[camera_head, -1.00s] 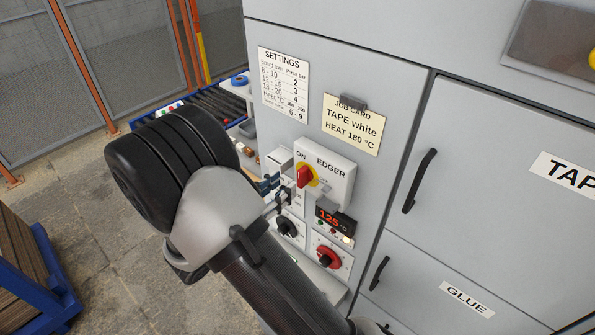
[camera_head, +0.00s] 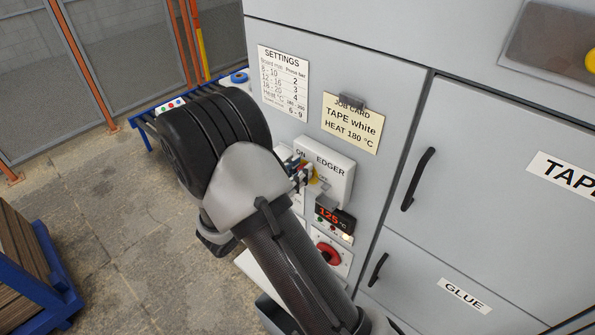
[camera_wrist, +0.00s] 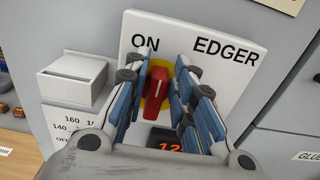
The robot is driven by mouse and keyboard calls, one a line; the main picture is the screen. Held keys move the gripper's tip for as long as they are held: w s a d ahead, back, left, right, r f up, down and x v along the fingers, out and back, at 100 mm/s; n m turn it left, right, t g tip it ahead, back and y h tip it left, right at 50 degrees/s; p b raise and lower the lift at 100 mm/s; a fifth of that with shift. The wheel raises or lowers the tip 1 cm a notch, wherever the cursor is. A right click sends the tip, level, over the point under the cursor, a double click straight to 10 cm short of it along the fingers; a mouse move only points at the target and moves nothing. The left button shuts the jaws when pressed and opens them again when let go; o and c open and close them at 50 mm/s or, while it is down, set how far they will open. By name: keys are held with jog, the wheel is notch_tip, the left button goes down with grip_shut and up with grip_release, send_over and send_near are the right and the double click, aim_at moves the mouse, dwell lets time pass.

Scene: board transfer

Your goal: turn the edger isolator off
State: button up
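The edger isolator is a white box (camera_head: 335,172) lettered ON and EDGER on the grey machine front. In the wrist view its box (camera_wrist: 225,75) carries a red rotary handle (camera_wrist: 163,88) on a yellow disc (camera_wrist: 186,66). The handle stands roughly upright there, below and slightly right of ON. My gripper (camera_wrist: 166,82) is open, with one blue-padded finger on each side of the handle. Yellow shows between the left finger and the handle; contact on the right side is unclear. In the head view my gripper (camera_head: 302,176) is at the isolator and hides most of the handle.
Just below the isolator is a display (camera_head: 334,217) reading 125 °C, with a red knob (camera_head: 328,253) under it. A SETTINGS sheet (camera_head: 283,83) and a job card (camera_head: 351,123) are above. Cabinet handles (camera_head: 418,179) stick out at right. A blue-framed board stack (camera_head: 30,265) stands at lower left.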

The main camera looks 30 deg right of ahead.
aim_at(315, 176)
grip_shut()
jog(key=shift+m+b, duration=0.3)
jog(key=shift+b, duration=0.15)
jog(key=f+m+b, duration=0.1)
jog(key=m+b, duration=0.3)
jog(key=b, duration=0.3)
jog(key=s+m+b, duration=0.1)
jog(key=m+b, duration=0.4)
jog(key=b, duration=0.3)
jog(key=s+d+f+m+b, duration=0.1)
jog(key=m+b, duration=0.4)
jog(key=b, duration=0.3)
jog(key=shift+s+f, duration=0.2)
jog(key=shift+f, duration=0.1)
jog(key=m+b, duration=0.2)
jog(key=b, duration=0.1)
jog(key=shift+f+b, duration=0.1)
jog(key=shift+b, duration=0.2)
jog(key=shift+m+b, duration=0.6)
jog(key=shift+b, duration=0.35)
